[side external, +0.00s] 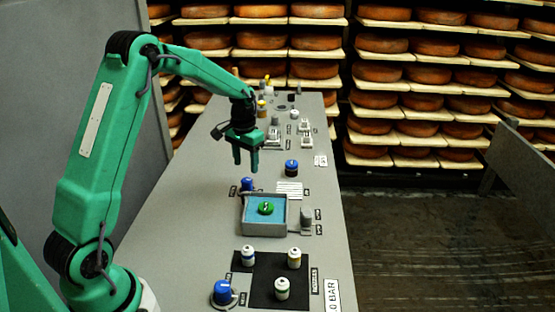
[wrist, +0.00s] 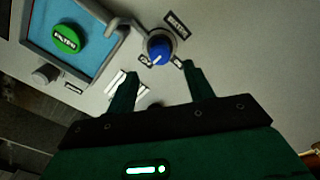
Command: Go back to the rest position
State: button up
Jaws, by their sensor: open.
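My green arm reaches in from the left in the side external view. My gripper (side external: 245,160) hangs above the grey panel with its fingers pointing down, open and empty. It is behind and a little left of the blue tray. In the wrist view my gripper (wrist: 158,80) shows two green fingers spread apart. A blue knob (wrist: 160,50) shows beyond the fingertips, with nothing held between them.
A grey-rimmed blue tray (side external: 283,232) holds a round green piece (side external: 266,208). Another dark blue knob (side external: 291,167) stands right of my gripper. Cheese shelves (side external: 430,80) line the back.

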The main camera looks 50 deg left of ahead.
jog(key=shift+r, duration=0.15)
jog(key=shift+s+d+r, duration=0.1)
jog(key=shift+d+r, duration=0.2)
jog(key=shift+r, duration=0.15)
jog(key=s+d+r+t, duration=0.3)
jog(key=s+d+r, duration=0.6)
jog(key=r, duration=0.3)
jog(key=s+d+r+m+t, duration=0.1)
jog(key=s+d, duration=0.2)
jog(key=s, duration=0.4)
jog(key=s+d+r+m+t, duration=0.1)
jog(key=s+d, duration=0.3)
jog(key=s, duration=0.4)
jog(key=shift+d+r+t, duration=0.2)
jog(key=shift+r+t, duration=0.1)
jog(key=shift+r, duration=0.05)
